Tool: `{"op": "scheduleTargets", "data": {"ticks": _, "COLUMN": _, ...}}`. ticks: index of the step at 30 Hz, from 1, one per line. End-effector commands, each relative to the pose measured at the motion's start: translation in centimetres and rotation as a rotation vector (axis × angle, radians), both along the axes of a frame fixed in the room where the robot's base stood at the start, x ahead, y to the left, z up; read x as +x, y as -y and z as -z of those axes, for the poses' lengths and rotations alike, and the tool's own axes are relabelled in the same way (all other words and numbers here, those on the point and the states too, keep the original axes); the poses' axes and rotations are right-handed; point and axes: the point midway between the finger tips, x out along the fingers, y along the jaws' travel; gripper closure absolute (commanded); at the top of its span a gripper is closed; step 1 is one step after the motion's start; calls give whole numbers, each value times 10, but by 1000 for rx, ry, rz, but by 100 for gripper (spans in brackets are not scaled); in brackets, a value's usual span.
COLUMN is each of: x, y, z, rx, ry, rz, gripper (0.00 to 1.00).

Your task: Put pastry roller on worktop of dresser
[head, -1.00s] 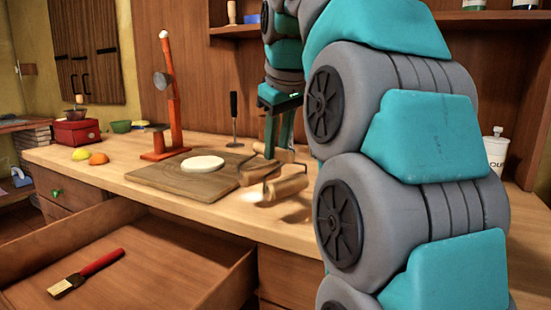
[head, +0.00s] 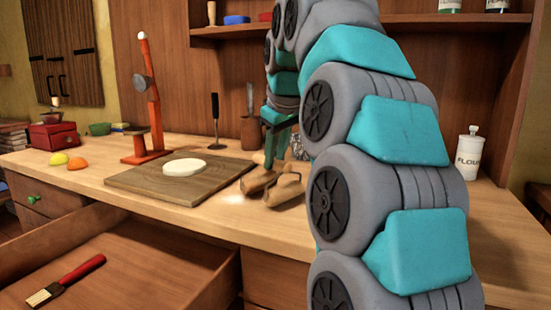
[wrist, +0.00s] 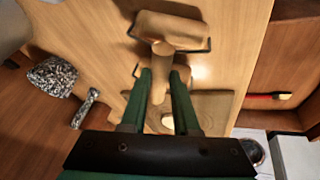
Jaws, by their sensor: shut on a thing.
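The pastry roller (head: 286,190) is a pale wooden tool with a wide roller and a smaller one on a wire frame. My gripper (head: 270,160) points down and is shut on its wooden handle. The handle (wrist: 160,92) shows between the green fingers in the wrist view, where my gripper (wrist: 162,76) also appears. The roller is over the dresser worktop (head: 235,215), right of the cutting board, at or just above the surface; I cannot tell if it touches. My arm hides part of the worktop at right.
A cutting board (head: 140,187) with flat dough (head: 185,167) lies left of the roller. An orange stand (head: 154,110) rises behind it. Below, an open drawer (head: 200,285) holds a red-handled brush (head: 72,277). A flour canister (head: 468,155) stands at right.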

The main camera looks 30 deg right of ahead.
Motion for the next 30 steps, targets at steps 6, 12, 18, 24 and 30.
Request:
{"op": "scheduleTargets", "data": {"ticks": 6, "x": 0, "y": 0, "z": 6, "rx": -1, "ry": 4, "rz": 1, "gripper": 100}}
{"op": "scheduleTargets", "data": {"ticks": 12, "x": 0, "y": 0, "z": 6, "rx": -1, "ry": 4, "rz": 0, "gripper": 100}}
{"op": "scheduleTargets", "data": {"ticks": 18, "x": -1, "y": 0, "z": 13, "rx": 0, "ry": 2, "rz": 0, "gripper": 100}}
{"op": "scheduleTargets", "data": {"ticks": 24, "x": -1, "y": 0, "z": 20, "rx": 1, "ry": -3, "rz": 0, "gripper": 100}}
{"op": "scheduleTargets", "data": {"ticks": 30, "x": -1, "y": 0, "z": 22, "rx": 2, "ry": -5, "rz": -1, "gripper": 64}}
